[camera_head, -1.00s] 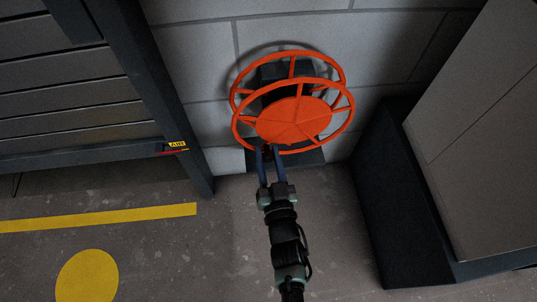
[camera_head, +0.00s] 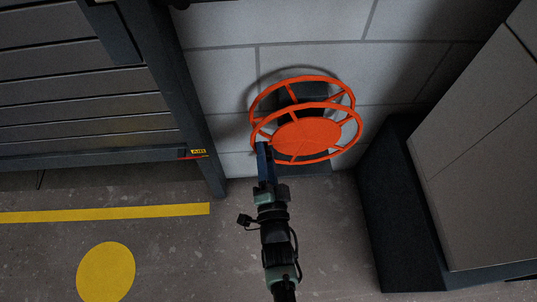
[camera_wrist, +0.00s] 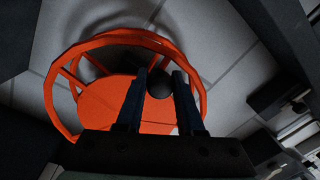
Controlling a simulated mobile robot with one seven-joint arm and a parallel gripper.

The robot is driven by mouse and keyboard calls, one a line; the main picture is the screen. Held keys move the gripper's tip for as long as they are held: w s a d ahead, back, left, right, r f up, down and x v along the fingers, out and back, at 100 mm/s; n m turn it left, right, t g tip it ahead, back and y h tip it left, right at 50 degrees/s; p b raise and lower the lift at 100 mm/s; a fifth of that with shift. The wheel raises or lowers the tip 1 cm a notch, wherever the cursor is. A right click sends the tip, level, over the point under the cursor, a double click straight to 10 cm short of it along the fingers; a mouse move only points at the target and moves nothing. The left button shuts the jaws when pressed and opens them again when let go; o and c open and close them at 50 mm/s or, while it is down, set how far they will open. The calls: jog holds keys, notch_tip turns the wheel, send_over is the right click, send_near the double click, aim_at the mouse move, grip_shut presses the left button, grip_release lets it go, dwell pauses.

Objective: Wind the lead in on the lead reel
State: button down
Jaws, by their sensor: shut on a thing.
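The lead reel is an orange spoked wheel pair (camera_head: 308,138) with a solid orange centre disc, mounted against the block wall. My gripper (camera_head: 263,148) is at the left edge of the reel's front wheel. In the wrist view the two dark blue fingers (camera_wrist: 160,75) stand over the front wheel with a dark round knob (camera_wrist: 160,86) between them; the gripper is shut on it. The reel's disc (camera_wrist: 105,105) shows to the left of the fingers. I see no lead on or below the reel.
A dark shutter frame (camera_head: 175,90) stands close at the left, with a small yellow label (camera_head: 198,152). A grey cabinet on a dark plinth (camera_head: 385,200) is at the right. A yellow line (camera_head: 105,214) and yellow disc (camera_head: 106,270) mark the open floor.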

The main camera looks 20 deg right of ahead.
aim_at(265, 137)
jog(key=shift+r+m+p, duration=0.6)
jog(key=shift+r+m, duration=0.85)
jog(key=shift+m, duration=0.35)
jog(key=shift+d, duration=0.1)
jog(key=c, duration=0.5)
grip_release()
jog(key=shift+c, duration=0.2)
jog(key=shift+s, duration=0.15)
jog(key=p+v, duration=0.3)
jog(key=v, duration=0.9)
jog(key=shift+s+a, duration=0.2)
jog(key=shift+s, duration=0.15)
